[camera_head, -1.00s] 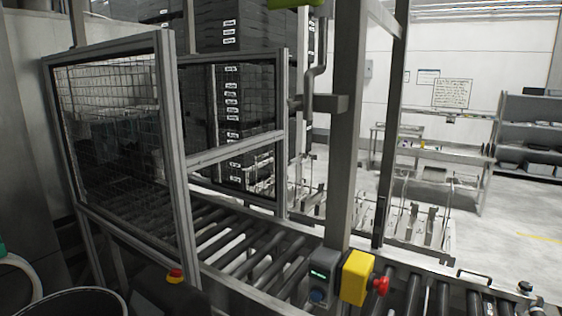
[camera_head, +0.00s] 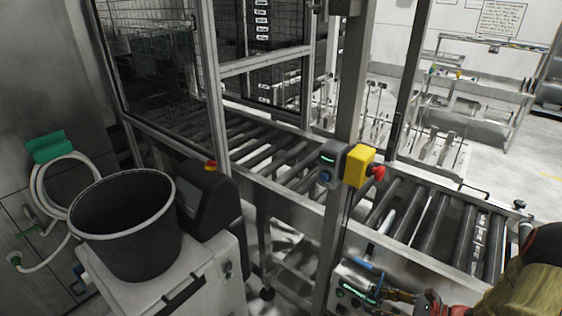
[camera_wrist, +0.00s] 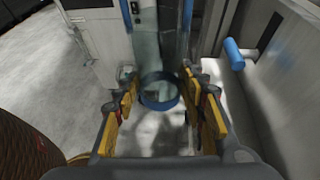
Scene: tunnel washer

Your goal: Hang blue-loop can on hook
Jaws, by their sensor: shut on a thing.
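My gripper (camera_head: 388,294) is at the lower right of the head view, in front of the conveyor's side. In the wrist view its yellow-padded fingers stand on either side of a blue ring (camera_wrist: 160,103), which appears to be the can's loop, and are shut on it. A silvery can-like body (camera_head: 352,277) shows just left of the fingers in the head view, partly hidden. A blue rod-like piece (camera_head: 369,265) lies just above it. In the wrist view a blue cylinder end (camera_wrist: 233,53) sticks out at the right, apart from the fingers; whether it is the hook is unclear.
The roller conveyor (camera_head: 425,215) runs behind my gripper. A post with a yellow box and red button (camera_head: 376,172) stands beside it. A dark bucket (camera_head: 125,250) sits on a white cabinet at the left, near a coiled hose (camera_head: 50,195). Open floor lies at far right.

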